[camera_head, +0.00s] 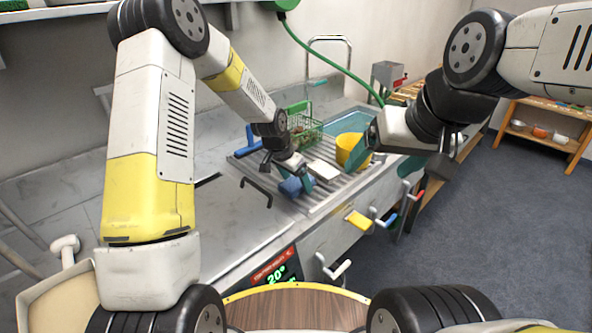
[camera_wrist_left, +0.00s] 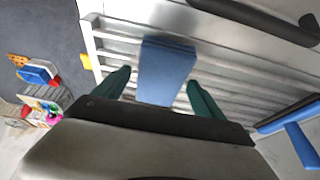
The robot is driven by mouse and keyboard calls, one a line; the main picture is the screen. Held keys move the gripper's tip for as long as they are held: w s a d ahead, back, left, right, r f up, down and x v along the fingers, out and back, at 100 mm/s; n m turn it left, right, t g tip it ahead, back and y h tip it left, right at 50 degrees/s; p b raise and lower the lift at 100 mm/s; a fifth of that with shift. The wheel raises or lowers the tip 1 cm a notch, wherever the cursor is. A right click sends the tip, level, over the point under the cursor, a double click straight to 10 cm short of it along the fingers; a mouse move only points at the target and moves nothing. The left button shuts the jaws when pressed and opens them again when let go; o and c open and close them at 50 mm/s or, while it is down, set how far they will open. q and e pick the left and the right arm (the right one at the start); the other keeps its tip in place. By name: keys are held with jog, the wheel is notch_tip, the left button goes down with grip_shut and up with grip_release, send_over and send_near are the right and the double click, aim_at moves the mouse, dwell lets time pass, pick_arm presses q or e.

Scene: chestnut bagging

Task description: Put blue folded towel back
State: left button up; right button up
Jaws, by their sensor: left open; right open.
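The blue folded towel (camera_head: 290,188) lies on the ribbed metal drainboard (camera_head: 318,202), partly hidden by my left gripper in the head view. The left wrist view shows the towel (camera_wrist_left: 166,68) as a flat blue block on the metal bars. My left gripper (camera_head: 296,178) is open just over the towel. Its two green fingers stand on either side of the towel's near part, with gaps visible in the left wrist view (camera_wrist_left: 159,82). My right gripper (camera_head: 390,152) is open and empty in the air, in front of a yellow tub.
A green basket (camera_head: 304,130) and the yellow tub (camera_head: 350,150) stand on the drainboard. A blue squeegee-like tool (camera_head: 250,140) lies at its left.

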pick_arm(q)
jog(key=s+a+r+n, duration=0.1)
jog(key=s+a+r, duration=0.2)
jog(key=s+r, duration=0.3)
jog(key=s+a+r+n+t+y, duration=0.1)
jog(key=s+a+r, duration=0.2)
jog(key=r, duration=0.6)
jog(key=s+a+r+n, duration=0.1)
jog(key=s+a+r, duration=0.2)
jog(key=s+r, duration=0.3)
jog(key=s+a+r+n+t, duration=0.1)
jog(key=s+a+r+n, duration=0.1)
jog(key=s, duration=0.6)
jog(key=s+a+r+n+t, duration=0.1)
jog(key=s+a+r+n, duration=0.1)
jog(key=s, duration=0.5)
jog(key=shift+s+a+r+n, duration=0.35)
jog(key=shift+r+n, duration=0.1)
jog(key=shift+n, duration=0.25)
